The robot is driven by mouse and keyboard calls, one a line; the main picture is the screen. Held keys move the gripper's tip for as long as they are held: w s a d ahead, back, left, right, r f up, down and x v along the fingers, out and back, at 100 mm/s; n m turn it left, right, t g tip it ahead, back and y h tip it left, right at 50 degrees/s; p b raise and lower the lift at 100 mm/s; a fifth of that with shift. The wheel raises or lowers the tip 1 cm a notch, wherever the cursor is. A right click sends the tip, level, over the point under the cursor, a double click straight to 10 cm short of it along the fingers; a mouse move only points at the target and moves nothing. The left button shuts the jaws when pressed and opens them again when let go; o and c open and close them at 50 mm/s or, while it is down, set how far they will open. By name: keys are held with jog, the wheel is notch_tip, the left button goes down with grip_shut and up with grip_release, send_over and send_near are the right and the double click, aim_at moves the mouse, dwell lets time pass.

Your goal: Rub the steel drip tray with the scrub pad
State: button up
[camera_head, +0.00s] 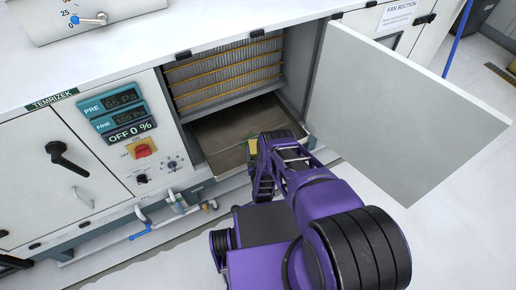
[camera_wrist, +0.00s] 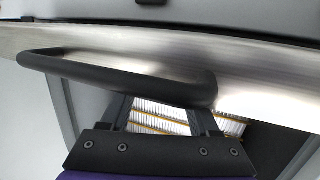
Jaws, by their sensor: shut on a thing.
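The steel drip tray (camera_head: 222,133) lies flat in the floor of the open cabinet bay, brownish grey and bare over its left part. My gripper (camera_head: 255,150) reaches in over the tray's front part and is shut on a small green and yellow thing, which looks like the scrub pad (camera_head: 251,144). Only a sliver of the pad shows; whether it touches the tray I cannot tell. In the wrist view my gripper (camera_wrist: 163,108) has its fingertips hidden behind a dark looped bar, and the pad cannot be made out.
A filter bank (camera_head: 225,75) with yellow bands stands at the back of the bay. The open white door (camera_head: 395,110) stands close to the right of my arm. A control panel (camera_head: 135,130) and pipes (camera_head: 165,212) with valves are to the left.

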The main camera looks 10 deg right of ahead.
aim_at(249, 142)
jog(key=shift+w+a+f+b, duration=0.1)
jog(key=shift+w+a+b, duration=0.2)
jog(key=shift+w+b, duration=0.3)
jog(key=shift+w+a+f+b, duration=0.1)
jog(key=shift+w+a+b, duration=0.15)
jog(key=shift+w+b, duration=0.25)
jog(key=shift+w+a+r, duration=0.15)
jog(key=shift+w+r, duration=0.05)
jog(key=shift+w, duration=0.45)
jog(key=shift+w+a+f+b, duration=0.15)
jog(key=shift+w+a+b, duration=0.1)
jog(key=shift+w+b, duration=0.7)
jog(key=shift+w+a, duration=0.1)
jog(key=shift+w, duration=0.1)
jog(key=shift+w+a, duration=0.25)
jog(key=shift+w, duration=0.5)
jog(key=shift+w+a, duration=0.25)
jog(key=shift+w, duration=0.45)
jog(key=shift+w+a, duration=0.25)
jog(key=shift+w, duration=0.5)
jog(key=shift+r+p, duration=2.5)
jog(key=shift+r, duration=0.4)
jog(key=shift+r, duration=0.1)
